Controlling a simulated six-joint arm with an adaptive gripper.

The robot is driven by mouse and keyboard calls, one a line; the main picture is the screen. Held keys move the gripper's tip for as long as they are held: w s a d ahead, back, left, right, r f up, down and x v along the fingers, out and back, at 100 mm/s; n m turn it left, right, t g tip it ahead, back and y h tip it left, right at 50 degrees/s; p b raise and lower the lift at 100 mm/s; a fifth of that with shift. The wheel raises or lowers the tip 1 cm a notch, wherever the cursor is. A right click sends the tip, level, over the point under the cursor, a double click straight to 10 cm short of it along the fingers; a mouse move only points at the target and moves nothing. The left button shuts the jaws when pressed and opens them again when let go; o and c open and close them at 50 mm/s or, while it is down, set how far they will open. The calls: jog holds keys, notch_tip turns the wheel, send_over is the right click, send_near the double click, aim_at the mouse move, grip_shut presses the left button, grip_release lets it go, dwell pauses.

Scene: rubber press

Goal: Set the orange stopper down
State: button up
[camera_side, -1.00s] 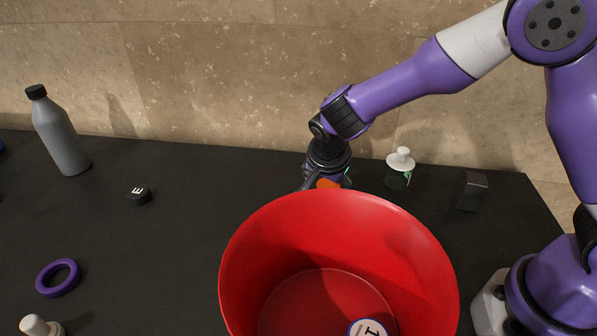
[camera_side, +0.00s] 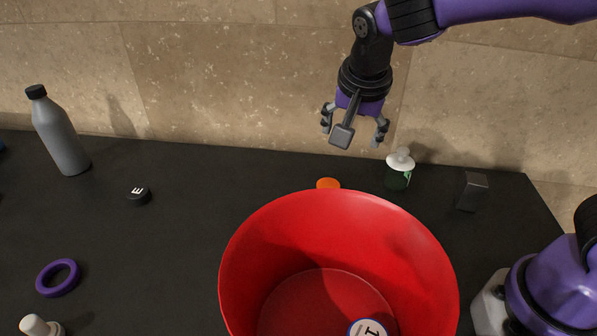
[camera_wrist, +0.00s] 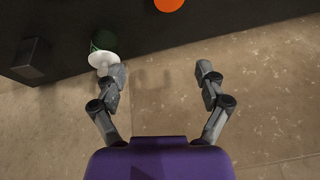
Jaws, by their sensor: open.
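The orange stopper (camera_side: 328,184) rests on the black table just behind the red bin, whose rim hides its lower part in the side view. In the wrist view the orange stopper (camera_wrist: 169,4) is cut off by the top edge. My gripper (camera_side: 354,138) is open and empty, raised well above the table, above and slightly right of the stopper. In the wrist view my gripper's two fingers (camera_wrist: 160,68) are spread apart with nothing between them.
The large red bin (camera_side: 345,215) stands in front of the stopper. A green bottle with a white top (camera_side: 398,176) and a dark block (camera_side: 472,191) stand to the right. A grey bottle (camera_side: 60,135), a black cap (camera_side: 138,196) and a purple ring (camera_side: 57,278) are at left.

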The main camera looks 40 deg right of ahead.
jog(key=s+d+r+n+t+y, duration=0.1)
jog(key=s+d+n, duration=0.1)
jog(key=s+n, duration=0.3)
jog(key=s+d+r+n+t+y, duration=0.1)
jog(key=s+d+n, duration=0.1)
jog(key=s+n, duration=0.4)
jog(key=s, duration=0.2)
jog(key=shift+s+r+y, duration=0.3)
jog(key=shift+s+r, duration=0.05)
jog(key=shift+s, duration=0.05)
